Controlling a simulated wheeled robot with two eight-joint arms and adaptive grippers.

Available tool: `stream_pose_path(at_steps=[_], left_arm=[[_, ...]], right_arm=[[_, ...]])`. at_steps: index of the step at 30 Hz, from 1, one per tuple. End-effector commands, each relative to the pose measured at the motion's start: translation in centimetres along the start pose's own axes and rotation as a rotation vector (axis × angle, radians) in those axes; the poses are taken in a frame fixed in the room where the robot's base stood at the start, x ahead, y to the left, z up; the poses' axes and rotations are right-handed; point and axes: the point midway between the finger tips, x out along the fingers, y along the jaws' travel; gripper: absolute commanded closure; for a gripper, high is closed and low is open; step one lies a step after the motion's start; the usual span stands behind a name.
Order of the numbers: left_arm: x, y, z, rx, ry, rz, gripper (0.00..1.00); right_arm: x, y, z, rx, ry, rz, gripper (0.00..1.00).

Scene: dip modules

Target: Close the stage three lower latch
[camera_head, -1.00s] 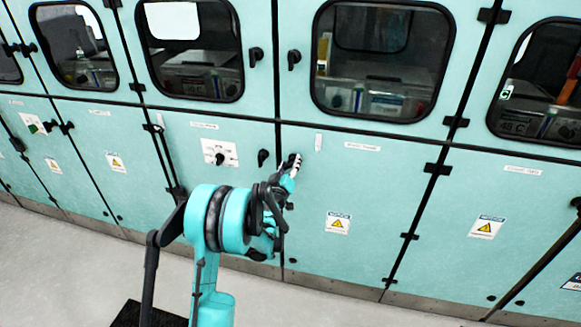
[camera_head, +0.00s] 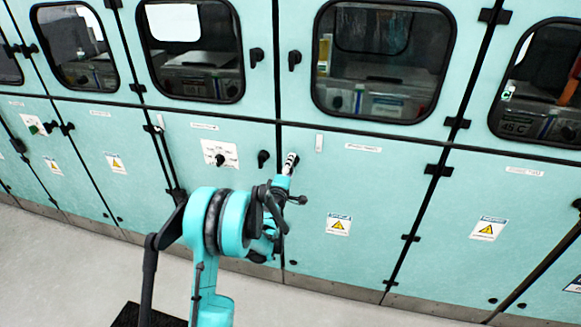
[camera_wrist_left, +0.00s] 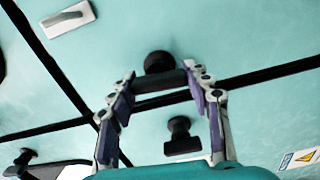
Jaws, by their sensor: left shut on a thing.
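My left gripper (camera_head: 290,162) is at the upper left corner of a teal lower door (camera_head: 370,190), beside the vertical seam. In the left wrist view its two fingers (camera_wrist_left: 160,82) are shut on the black latch handle (camera_wrist_left: 159,65), one on each side of it. The latch's round knob shows beyond the fingertips, and a dark bar spans between them. In the head view the gripper mostly covers this latch, so its exact angle is hard to tell there. My right gripper is not in view.
Another black latch (camera_head: 263,158) sits just left of the seam, near a white switch panel (camera_head: 219,154). Two upper latches (camera_head: 256,57) (camera_head: 294,60) sit between the windows. A pale tag (camera_head: 319,142) is right of my gripper. Open floor (camera_head: 70,250) lies in front.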

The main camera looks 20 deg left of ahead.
Motion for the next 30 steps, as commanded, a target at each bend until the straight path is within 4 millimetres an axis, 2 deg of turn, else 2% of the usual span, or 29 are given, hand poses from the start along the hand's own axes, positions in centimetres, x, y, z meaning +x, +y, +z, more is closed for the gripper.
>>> stream_pose_path(at_steps=[9, 23, 24, 25, 26, 30], left_arm=[[0.01, -0.05, -0.02, -0.089, 0.001, 0.000, 0.80], [0.01, -0.05, -0.02, -0.101, 0.001, 0.000, 0.80], [0.01, -0.05, -0.02, -0.101, 0.001, 0.000, 0.43], [0.00, -0.05, -0.02, -0.101, 0.001, 0.000, 0.35], [0.00, -0.05, -0.02, -0.101, 0.001, 0.000, 0.29], [0.00, -0.05, -0.02, -0.100, 0.001, 0.000, 0.29]], right_arm=[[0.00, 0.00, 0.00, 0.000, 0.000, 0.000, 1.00], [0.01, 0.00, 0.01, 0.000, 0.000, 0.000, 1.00], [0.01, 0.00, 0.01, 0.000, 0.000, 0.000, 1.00], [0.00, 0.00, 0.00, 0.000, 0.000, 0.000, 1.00], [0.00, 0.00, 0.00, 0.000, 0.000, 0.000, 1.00], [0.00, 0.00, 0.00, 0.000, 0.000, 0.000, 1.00]])
